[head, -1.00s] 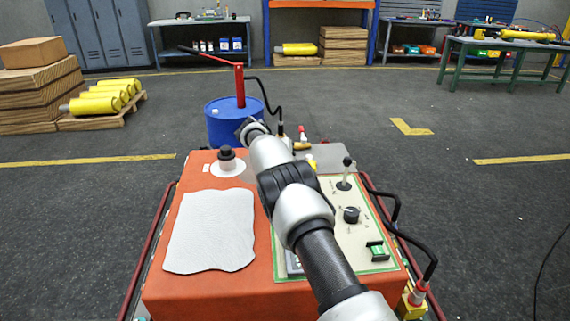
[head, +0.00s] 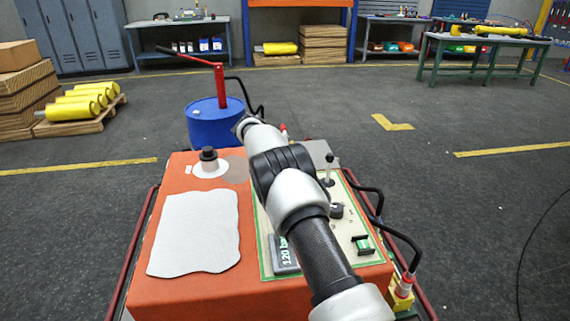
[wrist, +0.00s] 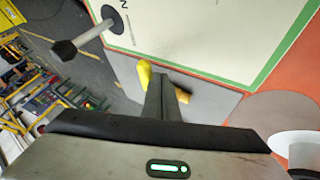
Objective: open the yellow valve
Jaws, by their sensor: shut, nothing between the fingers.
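The yellow valve (wrist: 145,72) shows in the wrist view as a small rounded yellow piece, partly hidden behind my fingers. My gripper (wrist: 158,82) is shut and empty, its fingertips right beside the valve in the picture. I cannot tell whether they touch it. A brass-coloured piece (wrist: 182,96) shows on the other side of the fingers, over the grey plate (wrist: 205,92). In the head view my arm hides the valve and the gripper.
The orange console (head: 180,288) carries a panel with a lever (head: 329,170), a dark knob (head: 337,210) and a display (head: 284,256) reading about 120 bar. A capped post (head: 209,160) and white cloth (head: 195,232) are at left. A blue drum (head: 215,127) stands behind.

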